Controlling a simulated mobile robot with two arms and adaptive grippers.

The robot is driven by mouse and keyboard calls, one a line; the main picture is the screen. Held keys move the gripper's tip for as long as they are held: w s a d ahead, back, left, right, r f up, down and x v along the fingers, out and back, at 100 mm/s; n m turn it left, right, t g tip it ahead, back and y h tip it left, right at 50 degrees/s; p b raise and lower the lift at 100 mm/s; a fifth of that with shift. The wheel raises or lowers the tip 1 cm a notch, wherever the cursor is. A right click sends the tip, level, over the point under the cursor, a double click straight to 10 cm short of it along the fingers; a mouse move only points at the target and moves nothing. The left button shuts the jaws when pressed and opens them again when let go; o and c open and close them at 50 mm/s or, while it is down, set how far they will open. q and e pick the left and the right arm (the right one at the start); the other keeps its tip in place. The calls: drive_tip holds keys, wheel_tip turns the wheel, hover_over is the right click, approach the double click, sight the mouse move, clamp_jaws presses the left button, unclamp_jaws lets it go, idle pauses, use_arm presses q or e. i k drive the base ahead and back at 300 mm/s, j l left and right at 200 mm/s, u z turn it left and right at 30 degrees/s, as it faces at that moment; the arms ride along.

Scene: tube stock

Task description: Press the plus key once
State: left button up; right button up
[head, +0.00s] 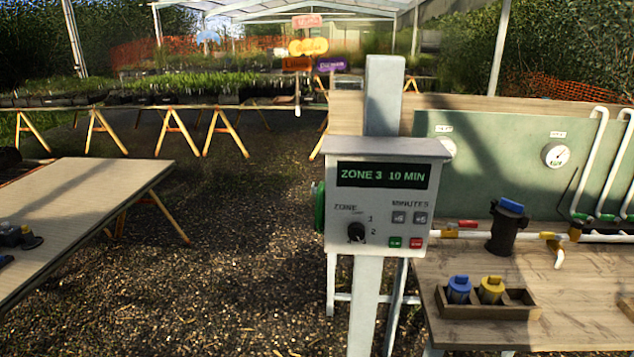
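A grey-white control box (376,200) is mounted on a white post in the middle of the head view. Its dark display (386,175) reads "ZONE 3 10 MIN" in green. Two small grey keys sit under the word MINUTES: a left key (398,217) and a right key (420,218). Their markings are too small to tell for sure which is the plus key. A black zone knob (356,232) is at the lower left of the panel. A green key (395,242) and a red key (416,243) are below the grey ones. Neither gripper shows.
A wooden bench (470,265) stands right of the box, with a black valve body (507,228) and a tray (488,310) holding a blue-topped and a yellow-topped part. A pale table (85,205) is at left. Gravel floor (225,250) lies open between.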

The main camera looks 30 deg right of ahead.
sight(420, 218)
drive_tip(key=z, duration=1.4)
